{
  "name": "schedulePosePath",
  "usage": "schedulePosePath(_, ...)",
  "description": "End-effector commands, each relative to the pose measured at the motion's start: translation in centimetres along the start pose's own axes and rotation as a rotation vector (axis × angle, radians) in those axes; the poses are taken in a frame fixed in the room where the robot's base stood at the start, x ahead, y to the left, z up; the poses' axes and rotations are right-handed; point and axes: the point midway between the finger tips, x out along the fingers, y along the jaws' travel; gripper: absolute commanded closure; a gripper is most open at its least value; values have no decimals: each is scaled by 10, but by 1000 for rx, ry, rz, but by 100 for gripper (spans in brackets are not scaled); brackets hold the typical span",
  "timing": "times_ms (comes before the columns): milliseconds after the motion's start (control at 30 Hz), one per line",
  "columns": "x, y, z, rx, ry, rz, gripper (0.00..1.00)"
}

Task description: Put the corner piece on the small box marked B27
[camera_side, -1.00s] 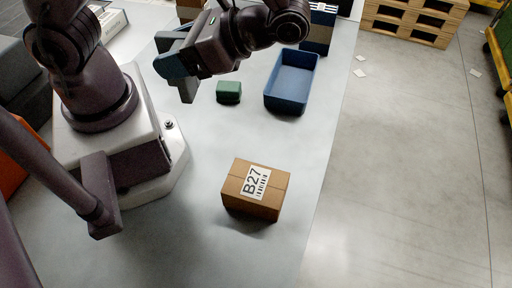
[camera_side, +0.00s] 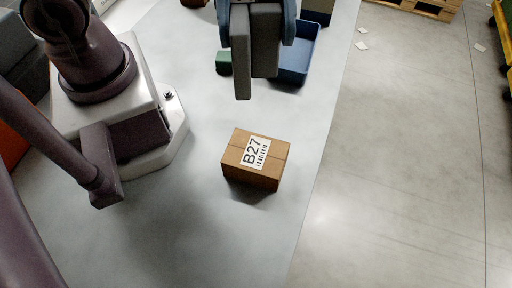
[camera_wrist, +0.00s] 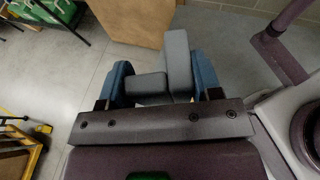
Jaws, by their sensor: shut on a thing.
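The small box marked B27 (camera_side: 236,157) is a brown carton with a white label on top. It sits upright on the grey table in the side view, its top bare. My gripper (camera_side: 256,36) is shut on the grey corner piece (camera_side: 242,62), which hangs as two slabs of unequal length between the blue fingers. It is in the air, higher in the picture than the box and apart from it. In the wrist view, my gripper (camera_wrist: 163,84) shows the corner piece (camera_wrist: 178,55) between its blue fingers.
A blue bin (camera_side: 303,50) and a green block (camera_side: 223,63) are partly hidden behind my gripper. The table's right edge drops to the concrete floor. The table around the box is clear.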

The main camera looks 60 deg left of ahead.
Motion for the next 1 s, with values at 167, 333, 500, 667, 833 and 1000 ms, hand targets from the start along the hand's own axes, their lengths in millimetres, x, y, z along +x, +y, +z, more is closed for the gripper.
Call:
schedulePosePath(167, 12, -1, -29, -7, -2, -7, 63)
schedulePosePath(333, 24, -1, -57, -4, -2, -8, 63)
schedulePosePath(500, 34, -1, -80, -2, -1, -8, 63)
schedulePosePath(667, 40, -1, -96, 0, -1, -8, 63)
schedulePosePath(833, 50, -1, -121, 0, 0, -8, 63)
schedulePosePath(1000, 56, -1, -134, 3, 0, -8, 63)
